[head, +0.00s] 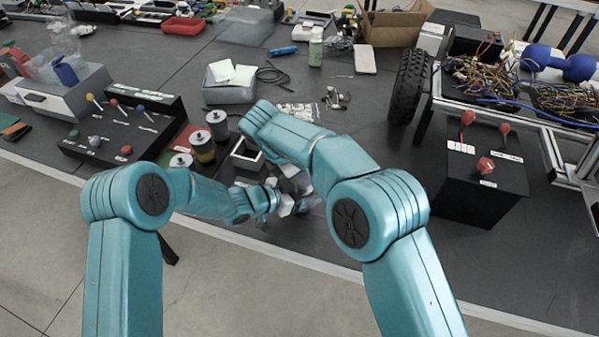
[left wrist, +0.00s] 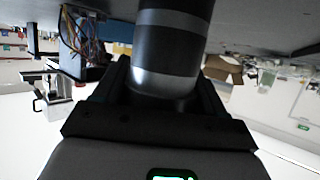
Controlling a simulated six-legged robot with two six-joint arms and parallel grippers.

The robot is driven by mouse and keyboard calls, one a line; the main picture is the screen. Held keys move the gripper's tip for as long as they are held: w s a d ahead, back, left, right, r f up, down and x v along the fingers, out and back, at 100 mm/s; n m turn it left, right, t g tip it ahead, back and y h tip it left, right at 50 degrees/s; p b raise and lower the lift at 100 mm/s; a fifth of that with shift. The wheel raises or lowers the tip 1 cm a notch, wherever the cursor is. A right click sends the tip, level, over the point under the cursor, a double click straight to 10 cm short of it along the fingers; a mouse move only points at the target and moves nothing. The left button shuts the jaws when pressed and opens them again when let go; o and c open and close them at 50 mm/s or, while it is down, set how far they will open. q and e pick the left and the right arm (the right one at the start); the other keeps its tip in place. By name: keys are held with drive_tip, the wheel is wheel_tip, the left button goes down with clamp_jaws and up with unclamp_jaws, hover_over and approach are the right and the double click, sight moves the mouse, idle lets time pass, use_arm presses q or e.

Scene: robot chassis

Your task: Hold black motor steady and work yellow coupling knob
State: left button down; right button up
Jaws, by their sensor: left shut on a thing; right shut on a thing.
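In the left wrist view a black cylinder with silver-grey bands, the black motor (left wrist: 168,65), stands between the dark fingers of my left gripper (left wrist: 160,100), which is shut on it. In the head view my left gripper (head: 284,204) is low at the bench's front, right beside my right gripper (head: 296,184). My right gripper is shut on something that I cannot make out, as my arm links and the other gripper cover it. The yellow coupling knob cannot be made out in either view.
Several dark canisters (head: 216,126) stand left of the grippers, next to a black control box with levers (head: 122,128). A black box with red knobs (head: 485,175) and a tyre (head: 408,86) stand to the right. The bench's front edge is close below the grippers.

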drive_tip(key=shift+w+m, duration=0.1)
drive_tip(key=shift+m, duration=0.8)
drive_tip(key=shift+g, duration=0.3)
drive_tip(key=shift+h, duration=0.3)
drive_tip(key=o, duration=1)
drive_tip(key=shift+o, duration=0.2)
